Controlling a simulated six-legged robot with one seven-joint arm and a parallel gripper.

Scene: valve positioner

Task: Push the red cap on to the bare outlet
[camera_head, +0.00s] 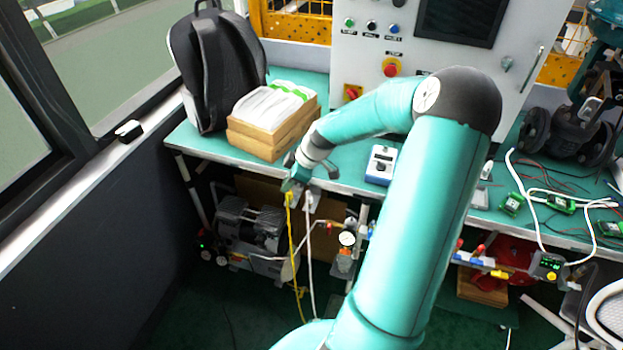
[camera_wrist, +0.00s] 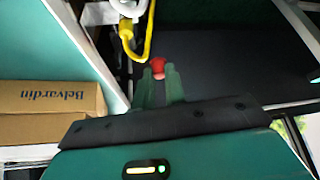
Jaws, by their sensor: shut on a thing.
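The red cap (camera_wrist: 157,65) sits between the tips of my gripper (camera_wrist: 159,72) in the wrist view, and the jaws are shut on it. In the head view my gripper (camera_head: 293,183) is at the front edge of the bench, close to the upper ends of a yellow hose (camera_head: 291,215) and a white hose (camera_head: 308,235). The cap cannot be made out there. In the wrist view the yellow hose (camera_wrist: 146,40) curves just beyond the cap, beside a pale fitting (camera_wrist: 128,8). I cannot make out the bare outlet in either view.
The green bench top (camera_head: 345,160) carries a backpack (camera_head: 215,65), cardboard boxes (camera_head: 265,140) and a blue meter (camera_head: 380,165). A compressor (camera_head: 245,230) and a gauge (camera_head: 347,239) sit below the bench edge. A Belvardin box (camera_wrist: 50,97) shows left in the wrist view.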

